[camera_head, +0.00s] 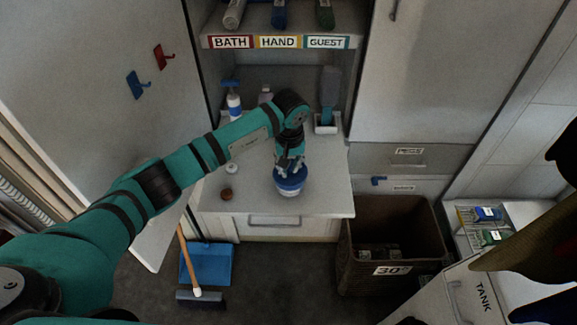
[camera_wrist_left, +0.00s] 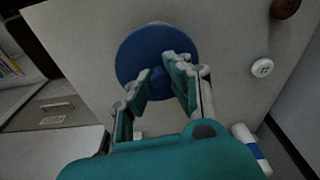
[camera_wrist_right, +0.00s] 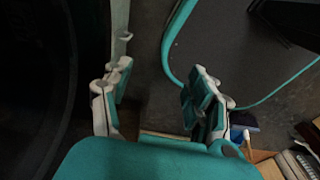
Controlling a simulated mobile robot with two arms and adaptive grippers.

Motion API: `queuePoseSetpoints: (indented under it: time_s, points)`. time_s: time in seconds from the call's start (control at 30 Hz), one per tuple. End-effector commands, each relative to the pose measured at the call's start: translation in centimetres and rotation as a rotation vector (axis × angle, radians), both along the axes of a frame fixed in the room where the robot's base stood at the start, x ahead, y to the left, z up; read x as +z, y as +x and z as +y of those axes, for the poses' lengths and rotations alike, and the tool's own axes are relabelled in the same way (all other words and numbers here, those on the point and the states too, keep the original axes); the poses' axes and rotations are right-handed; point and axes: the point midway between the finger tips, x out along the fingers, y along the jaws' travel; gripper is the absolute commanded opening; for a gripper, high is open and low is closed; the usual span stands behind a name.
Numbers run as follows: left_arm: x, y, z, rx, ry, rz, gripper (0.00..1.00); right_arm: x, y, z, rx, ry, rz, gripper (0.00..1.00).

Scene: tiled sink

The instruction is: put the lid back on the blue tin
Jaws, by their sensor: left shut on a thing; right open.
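The blue lid (camera_wrist_left: 140,52) is a round disc with a small knob in the left wrist view. My left gripper (camera_head: 290,166) is shut on that knob, with one finger on each side. In the head view the blue and white tin (camera_head: 289,189) stands on the pale counter, directly below the left gripper. The lid is over the tin's top, but I cannot tell whether it is seated or a little above. The lid hides most of the tin in the left wrist view. My right gripper (camera_wrist_right: 160,84) is open and empty, away from the counter.
A brown bin (camera_head: 390,225) is right of the counter, and a blue dustpan (camera_head: 212,262) is on the floor.

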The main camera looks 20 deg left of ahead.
Motion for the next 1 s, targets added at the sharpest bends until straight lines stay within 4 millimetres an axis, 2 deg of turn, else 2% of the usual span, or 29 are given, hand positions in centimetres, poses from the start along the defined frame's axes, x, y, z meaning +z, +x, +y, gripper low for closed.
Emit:
queuePoseSetpoints:
  time_s: [1.0]
  points:
    - [-0.47, -0.17, 0.11, -0.001, 0.000, -0.001, 0.00, -0.83, -0.07, -0.03, 0.000, 0.000, 0.001, 0.59]
